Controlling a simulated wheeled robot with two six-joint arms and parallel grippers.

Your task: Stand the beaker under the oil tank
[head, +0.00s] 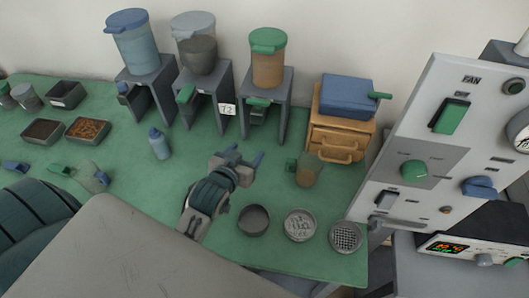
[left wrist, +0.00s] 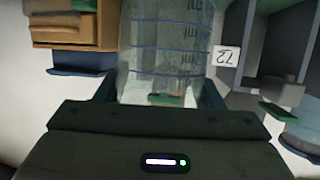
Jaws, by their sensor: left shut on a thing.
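My left gripper (head: 244,157) is shut on a clear beaker (left wrist: 165,50) with dark graduation marks and blue lines. In the left wrist view the beaker stands between the two fingers; in the head view its outline hardly shows. The gripper is over the green table, in front of the tank stands. Of three tanks on grey stands, the amber-brown one with a green lid (head: 268,65) looks like the oil tank; it is farther back and right of the gripper. A green tap (head: 258,102) sits below it. My right gripper is not in view.
A blue tank (head: 133,45) and a grey tank (head: 195,48) stand to the left, with a sign reading 72 (head: 227,110). Wooden drawers (head: 336,137) and a brownish green-handled vessel (head: 306,176) are right. Round dishes (head: 254,220) lie in front. A blue bottle (head: 159,146) stands left.

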